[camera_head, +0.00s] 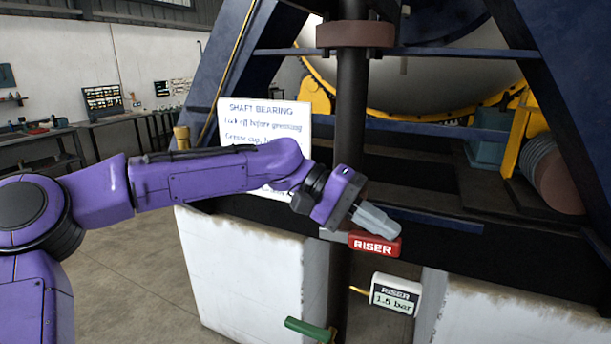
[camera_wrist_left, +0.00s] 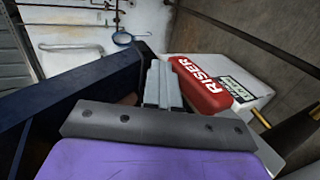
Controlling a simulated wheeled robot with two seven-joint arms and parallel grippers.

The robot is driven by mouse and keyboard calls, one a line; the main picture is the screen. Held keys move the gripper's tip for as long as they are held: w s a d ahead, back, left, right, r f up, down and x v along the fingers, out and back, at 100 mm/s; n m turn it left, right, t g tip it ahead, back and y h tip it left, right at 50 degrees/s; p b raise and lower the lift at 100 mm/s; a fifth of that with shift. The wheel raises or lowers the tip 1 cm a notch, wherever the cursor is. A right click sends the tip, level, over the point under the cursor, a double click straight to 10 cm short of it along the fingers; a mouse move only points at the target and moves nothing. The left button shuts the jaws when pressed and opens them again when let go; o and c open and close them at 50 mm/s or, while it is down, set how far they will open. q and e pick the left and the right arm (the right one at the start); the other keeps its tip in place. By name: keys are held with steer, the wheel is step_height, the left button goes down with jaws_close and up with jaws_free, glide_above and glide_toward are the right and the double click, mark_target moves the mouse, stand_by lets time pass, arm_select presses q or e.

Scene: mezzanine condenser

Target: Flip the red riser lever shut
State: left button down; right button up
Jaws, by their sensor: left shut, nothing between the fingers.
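The red riser lever (camera_head: 375,244), lettered RISER, sticks out to the right from the dark vertical pipe (camera_head: 349,110) in the head view. It also shows in the left wrist view (camera_wrist_left: 203,88), just right of the fingers. My left gripper (camera_head: 378,222) is shut and empty, with its fingertips right at the top of the lever. I cannot tell whether they touch it. In the left wrist view the shut fingers (camera_wrist_left: 162,84) lie beside the lever's red grip. My right gripper is in neither view.
A gauge (camera_head: 394,294) marked RISER reads 1.5 bar below the lever. A green lever (camera_head: 310,329) sits lower on the pipe. A white SHAFT BEARING sign (camera_head: 262,118) stands behind my left arm. White blocks (camera_head: 245,270) and blue beams (camera_head: 571,90) flank the pipe.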

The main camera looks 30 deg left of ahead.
mark_target(377, 235)
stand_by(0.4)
arm_select(q)
step_height(377, 235, up, 3)
steer(key=p, duration=0.3)
steer(key=shift+w+a+p, duration=0.1)
steer(key=shift+p, duration=0.2)
step_height(377, 235, up, 3)
steer(key=shift+a+b, duration=0.1)
steer(key=shift+b, duration=0.95)
step_height(377, 235, up, 8)
steer(key=shift+a, duration=0.2)
